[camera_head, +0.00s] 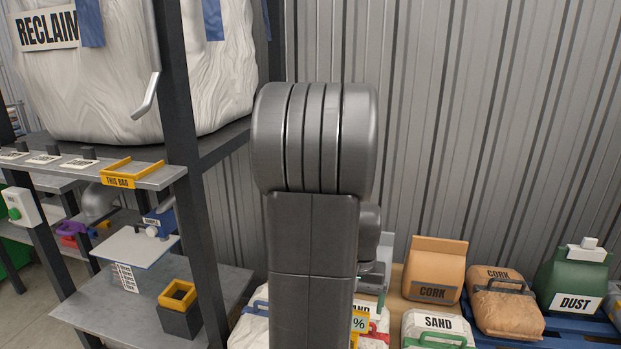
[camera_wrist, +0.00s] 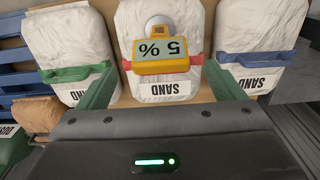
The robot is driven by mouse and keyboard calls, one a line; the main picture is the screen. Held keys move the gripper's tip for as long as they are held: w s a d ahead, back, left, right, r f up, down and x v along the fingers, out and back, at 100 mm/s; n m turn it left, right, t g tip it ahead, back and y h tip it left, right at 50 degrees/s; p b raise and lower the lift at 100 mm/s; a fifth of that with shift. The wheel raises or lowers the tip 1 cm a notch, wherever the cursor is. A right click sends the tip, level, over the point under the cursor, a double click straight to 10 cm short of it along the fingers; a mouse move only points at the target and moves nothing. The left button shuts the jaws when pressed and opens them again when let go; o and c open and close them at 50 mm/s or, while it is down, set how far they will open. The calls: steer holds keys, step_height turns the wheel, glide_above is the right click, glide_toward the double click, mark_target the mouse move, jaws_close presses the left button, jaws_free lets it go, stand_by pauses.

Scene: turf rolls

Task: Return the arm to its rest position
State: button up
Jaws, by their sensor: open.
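My arm (camera_head: 312,230) stands upright in the middle of the head view and hides most of my gripper there. In the wrist view my gripper (camera_wrist: 161,68) is open, its two green fingers spread. Between and beyond them is a white sand bag (camera_wrist: 160,92) with a red handle and a yellow meter (camera_wrist: 162,50) reading 5 %. Nothing is seen held between the fingers. I cannot tell the exact gap to the bag. A sand bag with a green handle (camera_wrist: 62,45) lies to the left and one with a blue handle (camera_wrist: 262,40) to the right.
A cork bag (camera_head: 436,270), another cork bag (camera_head: 502,300) and a green dust bag (camera_head: 572,280) stand right of my arm. A dark rack with a grey shelf (camera_head: 235,285) and a large white RECLAIM bag (camera_head: 110,90) stands close on the left. A corrugated wall (camera_head: 450,120) is behind.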

step_height(320, 180, down, 9)
steer(key=shift+r+b, duration=0.1)
steer(key=shift+b, duration=0.9)
steer(key=shift+r+p, duration=0.75)
steer(key=shift+r, duration=1.55)
